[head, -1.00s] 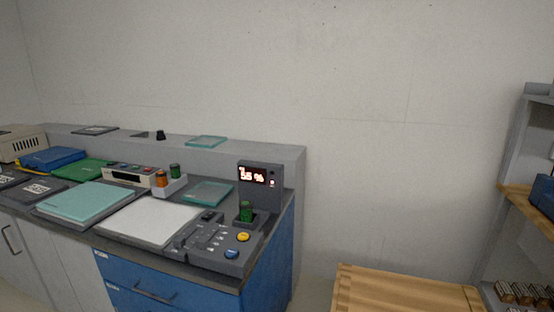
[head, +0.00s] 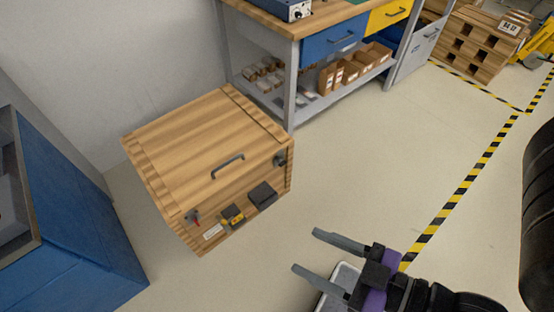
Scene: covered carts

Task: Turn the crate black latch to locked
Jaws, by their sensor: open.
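A wooden crate (head: 205,134) stands on the floor left of centre in the head view, with its lid closed and a dark handle (head: 228,165) on top near the front edge. A black latch (head: 281,160) sits at the right end of its front side; I cannot tell its setting. A red-handled part (head: 194,217) is at the left end of the front. Between them are a yellow-and-dark part (head: 232,215) and a dark grey box (head: 262,195). My gripper (head: 306,251) is open and empty, apart from the crate, to the right of its front.
A blue cabinet (head: 75,235) stands left of the crate. A workbench (head: 300,22) with a lower shelf of cartons stands behind it. Wooden pallets (head: 480,42) are at the back right. Floor with yellow-black tape (head: 470,182) is open on the right.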

